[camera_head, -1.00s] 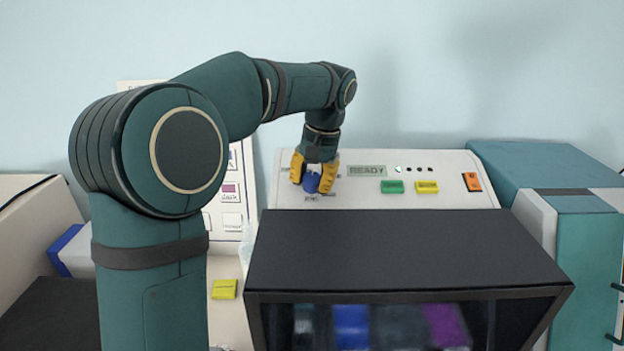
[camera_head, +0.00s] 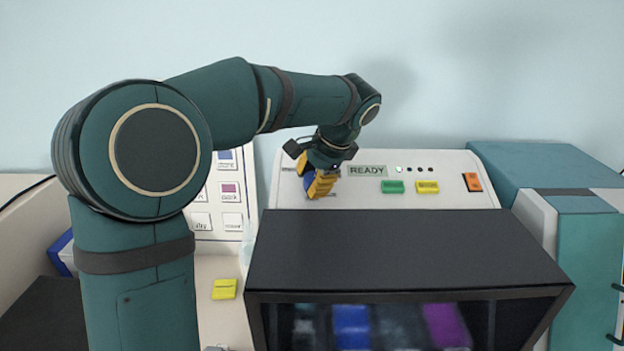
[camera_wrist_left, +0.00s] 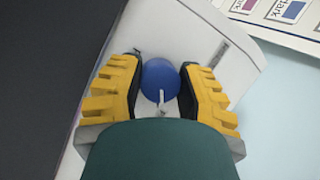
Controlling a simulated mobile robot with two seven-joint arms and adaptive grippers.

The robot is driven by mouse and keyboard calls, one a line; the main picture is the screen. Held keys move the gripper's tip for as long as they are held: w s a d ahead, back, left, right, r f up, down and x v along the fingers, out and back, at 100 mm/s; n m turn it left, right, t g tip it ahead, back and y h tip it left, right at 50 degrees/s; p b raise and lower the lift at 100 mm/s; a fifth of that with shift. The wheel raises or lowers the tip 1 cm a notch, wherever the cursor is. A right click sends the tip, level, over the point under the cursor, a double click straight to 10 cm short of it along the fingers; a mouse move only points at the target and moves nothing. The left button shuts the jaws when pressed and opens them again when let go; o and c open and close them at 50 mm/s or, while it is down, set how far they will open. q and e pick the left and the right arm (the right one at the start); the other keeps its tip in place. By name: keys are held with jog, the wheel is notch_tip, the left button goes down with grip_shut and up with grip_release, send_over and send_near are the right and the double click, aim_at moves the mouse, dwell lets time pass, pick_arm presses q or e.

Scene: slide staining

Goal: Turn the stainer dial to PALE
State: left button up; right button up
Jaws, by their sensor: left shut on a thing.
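The stainer's pale control panel (camera_head: 450,199) stands behind its black hood. The blue dial (camera_head: 309,184) is at the panel's left end, partly covered by my left gripper (camera_head: 319,181). In the left wrist view the round blue dial (camera_wrist_left: 160,79) sits between the yellow fingers of my left gripper (camera_wrist_left: 161,68), shut on it from both sides. A small white pointer mark (camera_wrist_left: 161,97) shows at the dial's edge toward my palm. The labels around the dial are hidden or too small to read, so its setting cannot be told. My right gripper is not in view.
The panel has a READY display (camera_head: 367,170), a green button (camera_head: 392,187), a yellow button (camera_head: 427,187) and an orange switch (camera_head: 472,182). The black hood (camera_head: 400,245) lies in front. A chart (camera_head: 228,200) stands left; a teal machine (camera_head: 540,175) stands right.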

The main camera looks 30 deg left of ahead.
pick_arm(q)
jog(key=shift+f+m, duration=0.15)
jog(key=shift+m, duration=0.15)
dwell(0.4)
jog(key=o, duration=1.2)
jog(key=shift+c, duration=0.2)
jog(key=v, duration=1.2)
jog(key=shift+d, duration=0.1)
